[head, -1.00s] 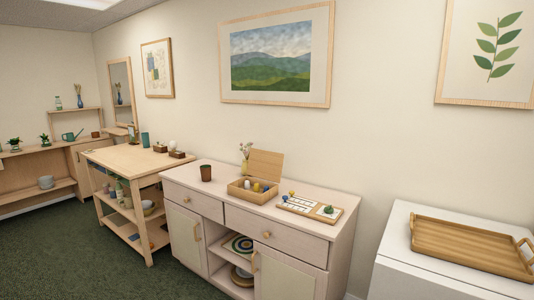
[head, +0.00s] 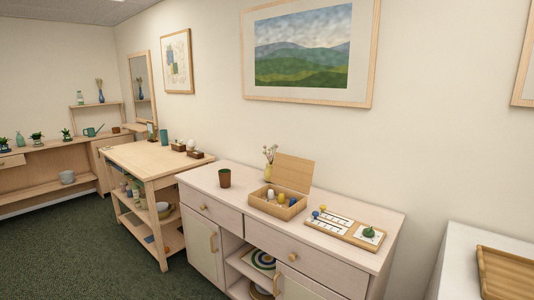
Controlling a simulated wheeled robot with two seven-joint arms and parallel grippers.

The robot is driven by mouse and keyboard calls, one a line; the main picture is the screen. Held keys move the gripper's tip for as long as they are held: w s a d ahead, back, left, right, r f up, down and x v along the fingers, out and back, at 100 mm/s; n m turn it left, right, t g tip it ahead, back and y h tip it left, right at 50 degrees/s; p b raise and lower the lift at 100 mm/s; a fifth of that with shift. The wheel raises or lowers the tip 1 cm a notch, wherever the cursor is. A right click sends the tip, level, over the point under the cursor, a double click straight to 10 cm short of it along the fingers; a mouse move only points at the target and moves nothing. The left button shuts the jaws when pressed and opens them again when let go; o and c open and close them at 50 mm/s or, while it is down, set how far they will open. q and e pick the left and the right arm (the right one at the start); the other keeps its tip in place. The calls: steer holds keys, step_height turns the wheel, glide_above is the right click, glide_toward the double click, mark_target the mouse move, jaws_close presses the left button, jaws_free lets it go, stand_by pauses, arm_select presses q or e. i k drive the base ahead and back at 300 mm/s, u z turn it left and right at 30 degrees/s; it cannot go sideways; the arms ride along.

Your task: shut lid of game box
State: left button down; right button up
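The wooden game box (head: 272,205) stands on top of the pale sideboard (head: 225,200). Its lid (head: 293,173) is open and stands up at the back of the box. Several small yellow, white and blue pieces show inside the box. Neither of my grippers is in the head view.
A brown cup (head: 224,178) stands left of the box, and a vase with flowers (head: 269,166) stands behind it. A wooden board with pegs and a green piece (head: 345,231) lies to its right. A wooden tray (head: 506,278) sits on a white unit at right. Green carpet (head: 90,250) lies clear at left.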

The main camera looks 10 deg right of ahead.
mark_target(293, 172)
steer(key=z, duration=0.05)
steer(key=i, duration=0.75)
steer(key=z, duration=1)
steer(key=i, duration=0.45)
steer(key=z, duration=0.55)
